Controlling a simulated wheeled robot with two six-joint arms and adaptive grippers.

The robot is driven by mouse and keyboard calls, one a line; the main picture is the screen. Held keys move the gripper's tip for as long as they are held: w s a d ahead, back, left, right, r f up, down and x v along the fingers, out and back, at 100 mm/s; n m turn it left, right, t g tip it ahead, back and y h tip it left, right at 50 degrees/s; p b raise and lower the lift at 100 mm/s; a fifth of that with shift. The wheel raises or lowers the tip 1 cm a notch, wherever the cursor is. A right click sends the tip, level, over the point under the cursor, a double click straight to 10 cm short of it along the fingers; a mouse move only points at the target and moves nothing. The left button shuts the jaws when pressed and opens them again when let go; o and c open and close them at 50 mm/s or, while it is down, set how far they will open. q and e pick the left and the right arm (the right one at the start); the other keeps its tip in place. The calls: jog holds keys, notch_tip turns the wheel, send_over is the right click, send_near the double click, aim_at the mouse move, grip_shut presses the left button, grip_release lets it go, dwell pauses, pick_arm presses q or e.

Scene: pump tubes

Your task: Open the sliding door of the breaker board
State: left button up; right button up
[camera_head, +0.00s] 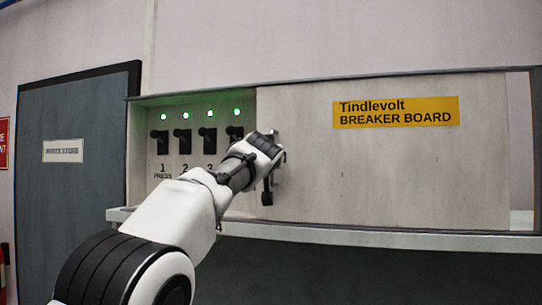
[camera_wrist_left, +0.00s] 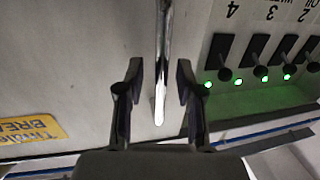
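The sliding door (camera_head: 400,175) is a pale grey panel with a yellow "Tindlevolt BREAKER BOARD" label. It covers the right and middle of the breaker board, and the board's left part is uncovered. My left gripper (camera_head: 272,170) is at the door's left edge, and its arm partly hides that edge. In the left wrist view, a shiny metal bar handle (camera_wrist_left: 161,60) stands on the door (camera_wrist_left: 75,65). The open fingers of my left gripper (camera_wrist_left: 158,88) are on either side of the bar, with a visible gap to each. My right gripper is not in view.
Several black breaker switches (camera_head: 183,140) with green lights show in the uncovered part, left of the door. A ledge (camera_head: 370,235) runs below the door. A grey door (camera_head: 75,150) with a white sign is at the left.

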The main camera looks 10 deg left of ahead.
pick_arm(q)
jog(key=shift+w+f, duration=0.1)
jog(key=shift+w, duration=0.2)
jog(key=shift+s, duration=0.2)
jog(key=s+d, duration=0.1)
jog(key=s, duration=1)
jog(key=shift+s+d, duration=0.15)
jog(key=shift+d, duration=0.05)
